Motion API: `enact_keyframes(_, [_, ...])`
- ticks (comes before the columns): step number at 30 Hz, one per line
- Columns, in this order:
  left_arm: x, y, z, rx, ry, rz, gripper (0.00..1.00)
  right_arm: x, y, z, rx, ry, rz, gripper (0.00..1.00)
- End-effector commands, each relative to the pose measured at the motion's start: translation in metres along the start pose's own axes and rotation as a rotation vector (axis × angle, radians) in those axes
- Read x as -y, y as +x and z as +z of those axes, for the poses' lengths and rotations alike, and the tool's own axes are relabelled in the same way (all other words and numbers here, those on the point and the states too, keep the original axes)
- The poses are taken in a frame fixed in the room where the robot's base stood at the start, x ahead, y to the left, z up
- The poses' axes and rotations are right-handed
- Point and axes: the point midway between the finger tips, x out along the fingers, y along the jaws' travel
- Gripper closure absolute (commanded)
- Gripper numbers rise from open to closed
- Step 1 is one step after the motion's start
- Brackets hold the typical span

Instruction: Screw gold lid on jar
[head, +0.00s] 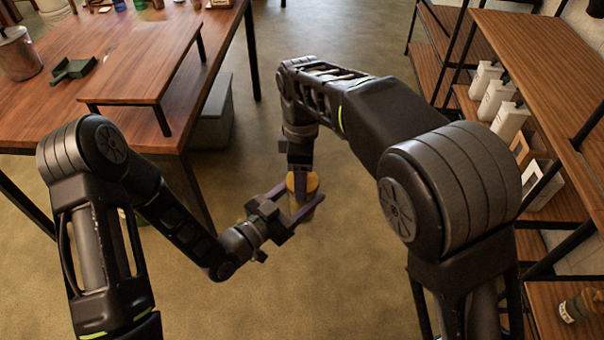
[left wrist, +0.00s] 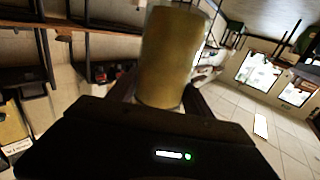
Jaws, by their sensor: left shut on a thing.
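A gold-topped jar (head: 304,212) is held in the air between my two arms in the head view. Its gold lid (head: 312,182) shows as a yellow disc at the top. My left gripper (head: 299,195) is shut on the jar, with its purple-grey fingers at either side. In the left wrist view the jar (left wrist: 168,55) is a yellow-brown cylinder rising between the fingers. My right gripper (head: 300,183) points down at the lid from above. One of its fingers overlaps the lid; whether it grips the lid is hidden. Whether the lid is seated cannot be told.
Wooden shelving (head: 540,50) with white pump bottles (head: 495,100) stands at the right. Open floor lies between.

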Motion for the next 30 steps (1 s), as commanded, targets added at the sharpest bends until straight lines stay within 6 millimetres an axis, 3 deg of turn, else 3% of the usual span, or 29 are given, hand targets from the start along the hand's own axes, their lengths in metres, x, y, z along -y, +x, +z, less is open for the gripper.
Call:
enact_keyframes(6, [-0.0008,0.0001,-0.0008,-0.002,0.000,0.002,1.00,-0.0010,-0.0005,0.0003,0.000,0.001,0.003,0.82])
enact_keyframes(11, [-0.0009,0.0001,-0.0007,-0.002,0.000,0.002,1.00,-0.0012,-0.0006,0.0004,-0.001,0.038,0.003,0.83])
enact_keyframes(14, [-0.0010,0.0001,-0.0007,-0.002,0.000,0.002,1.00,-0.0015,-0.0007,0.0006,-0.001,0.152,0.004,0.83])
enact_keyframes(30, [-0.0012,-0.0001,-0.0004,-0.001,0.000,0.003,1.00,-0.0019,0.0001,0.0011,-0.002,1.464,0.003,0.83])
